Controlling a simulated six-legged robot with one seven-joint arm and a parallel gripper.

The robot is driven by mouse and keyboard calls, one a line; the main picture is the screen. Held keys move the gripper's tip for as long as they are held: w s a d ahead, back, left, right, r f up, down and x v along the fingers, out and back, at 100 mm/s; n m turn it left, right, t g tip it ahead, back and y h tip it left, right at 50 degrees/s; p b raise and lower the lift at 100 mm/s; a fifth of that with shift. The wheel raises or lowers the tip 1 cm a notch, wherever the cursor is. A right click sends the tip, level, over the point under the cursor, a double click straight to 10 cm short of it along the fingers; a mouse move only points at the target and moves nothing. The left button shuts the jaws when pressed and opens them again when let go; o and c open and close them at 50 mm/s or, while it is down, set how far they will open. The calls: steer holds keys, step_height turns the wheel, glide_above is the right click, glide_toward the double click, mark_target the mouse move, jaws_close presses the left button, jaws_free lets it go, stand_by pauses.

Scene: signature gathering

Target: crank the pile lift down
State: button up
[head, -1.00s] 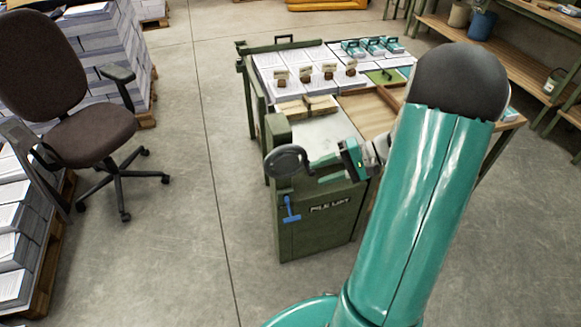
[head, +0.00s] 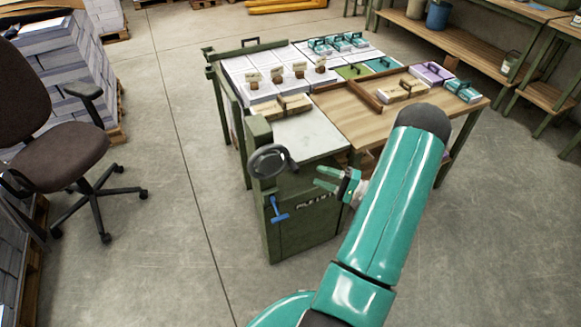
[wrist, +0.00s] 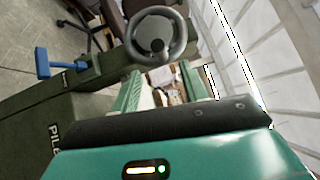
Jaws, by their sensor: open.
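The pile lift is a green cabinet (head: 305,228) with a pale, bare platform (head: 308,138) behind it. Its dark round crank wheel (head: 254,174) is at the cabinet's upper left; the wheel also shows at the top of the wrist view (wrist: 183,32), with a hub knob. A blue T-shaped handle (head: 279,212) is on the cabinet's front, below the wheel; it shows at left in the wrist view (wrist: 43,64). My gripper (head: 320,178) is open and empty, to the right of the wheel and apart from it. Its green fingers (wrist: 163,88) point toward the wheel.
A wooden table (head: 360,125) with paper stacks and boxes adjoins the lift. An office chair (head: 60,160) and stacked paper on pallets (head: 60,70) stand at left. Shelving (head: 470,50) runs along the back right. The floor between chair and lift is clear.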

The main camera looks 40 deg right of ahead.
mark_target(294, 166)
steer(key=x, duration=1)
steer(key=shift+w, duration=0.1)
steer(key=shift+c, duration=0.4)
jaws_close()
